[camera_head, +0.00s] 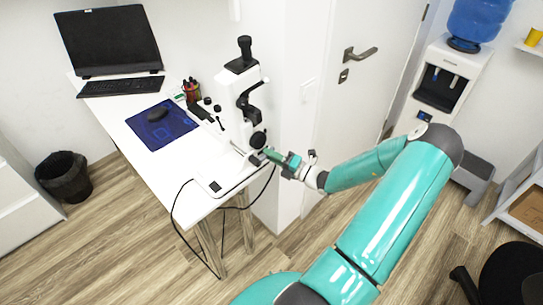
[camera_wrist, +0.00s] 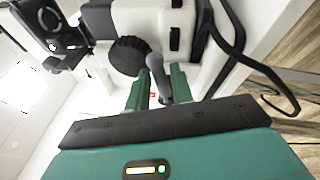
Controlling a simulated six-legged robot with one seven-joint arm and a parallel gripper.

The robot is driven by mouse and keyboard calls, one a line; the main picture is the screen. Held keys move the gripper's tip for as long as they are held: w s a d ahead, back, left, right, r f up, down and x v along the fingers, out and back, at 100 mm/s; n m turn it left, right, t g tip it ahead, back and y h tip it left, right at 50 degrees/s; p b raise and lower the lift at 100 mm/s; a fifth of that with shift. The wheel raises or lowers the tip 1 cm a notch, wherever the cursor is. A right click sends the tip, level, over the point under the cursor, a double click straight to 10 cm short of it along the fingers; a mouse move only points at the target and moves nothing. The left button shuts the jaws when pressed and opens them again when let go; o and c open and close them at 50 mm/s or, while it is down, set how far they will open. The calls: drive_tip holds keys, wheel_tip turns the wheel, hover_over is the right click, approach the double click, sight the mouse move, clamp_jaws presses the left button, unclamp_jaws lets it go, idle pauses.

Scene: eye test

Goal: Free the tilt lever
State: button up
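A grey lever with a rounded end (camera_wrist: 155,64) shows in the wrist view, beside a black ribbed knob (camera_wrist: 127,56) on the white eye-test instrument (camera_head: 237,100). I cannot tell for certain that this is the tilt lever. My gripper (camera_wrist: 160,86) has its two green fingers on either side of the lever, with a narrow gap at least on the left. In the head view my gripper (camera_head: 266,156) is at the instrument's lower right side, by a dark round knob (camera_head: 258,140). The lever's base is hidden, and contact with the right finger is unclear.
The white table (camera_head: 165,165) holds a monitor, keyboard, blue mouse pad (camera_head: 162,125) and pen cup (camera_head: 191,91). A black cable (camera_head: 178,212) hangs off its front edge and shows near the gripper. A door (camera_head: 350,95) stands behind; a water cooler (camera_head: 450,75) is at right.

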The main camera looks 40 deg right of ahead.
clamp_jaws()
drive_tip(key=shift+r+n, duration=0.15)
drive_tip(key=shift+n, duration=0.15)
drive_tip(key=shift+s+a+r+n+g+h, duration=0.1)
drive_tip(key=shift+a+r+n+g+h, duration=0.3)
drive_tip(key=shift+n, duration=1.35)
drive_tip(key=shift+w+a+r+n+g+h, duration=0.15)
drive_tip(key=shift+a+r+n+g, duration=0.6)
drive_tip(key=shift+n, duration=1.05)
drive_tip(key=shift+s+a+r+n+g+h, duration=0.15)
drive_tip(key=shift+a+r+n+g+h, duration=0.35)
drive_tip(key=shift+n, duration=1.25)
drive_tip(key=shift+r+y, duration=0.15)
drive_tip(key=shift+y, duration=0.1)
drive_tip(key=shift+o, duration=2)
unclamp_jaws()
